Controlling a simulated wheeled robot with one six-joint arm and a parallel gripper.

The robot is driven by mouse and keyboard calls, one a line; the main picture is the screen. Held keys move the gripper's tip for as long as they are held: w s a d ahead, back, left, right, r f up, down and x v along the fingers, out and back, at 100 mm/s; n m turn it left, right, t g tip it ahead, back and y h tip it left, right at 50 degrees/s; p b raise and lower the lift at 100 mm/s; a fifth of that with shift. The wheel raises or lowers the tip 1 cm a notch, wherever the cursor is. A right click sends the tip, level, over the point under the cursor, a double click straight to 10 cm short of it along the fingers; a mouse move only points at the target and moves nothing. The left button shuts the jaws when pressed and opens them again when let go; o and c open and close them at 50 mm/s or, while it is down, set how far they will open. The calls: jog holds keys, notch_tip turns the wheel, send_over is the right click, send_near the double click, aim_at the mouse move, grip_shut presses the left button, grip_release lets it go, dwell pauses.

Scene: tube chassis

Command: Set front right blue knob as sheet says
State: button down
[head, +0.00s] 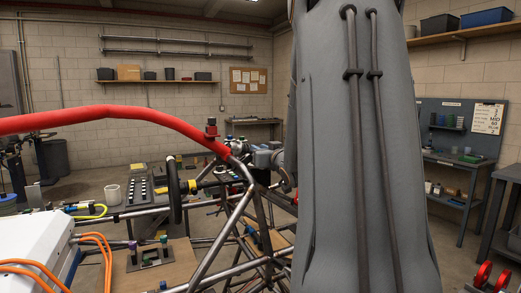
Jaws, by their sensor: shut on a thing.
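The sheet (488,118) is a white page on the grey-blue board at the right wall. It has several lines of dark print; "MID" and "60" seem readable, the rest is too small. What looks like my gripper (257,158) is small and grey beside the front end of the red tube, partly behind my large grey arm. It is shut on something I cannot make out. Small blue and green pieces (229,137) show just above and left of it. I cannot tell which is the front right blue knob.
The tube chassis (238,212) has a padded red rail (110,111) on the left. A black steering wheel (174,192) is close to my gripper's left. A white box (32,246) with orange cables stands front left. A workbench (455,163) is at right.

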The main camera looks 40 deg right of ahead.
jog(key=shift+r, duration=0.1)
jog(key=c, duration=1.6)
grip_release()
jog(key=shift+o, duration=0.2)
jog(key=b+v, duration=0.1)
jog(key=v, duration=0.6)
jog(key=shift+s+b, duration=0.35)
jog(key=shift+b, duration=0.05)
jog(key=shift+a, duration=0.15)
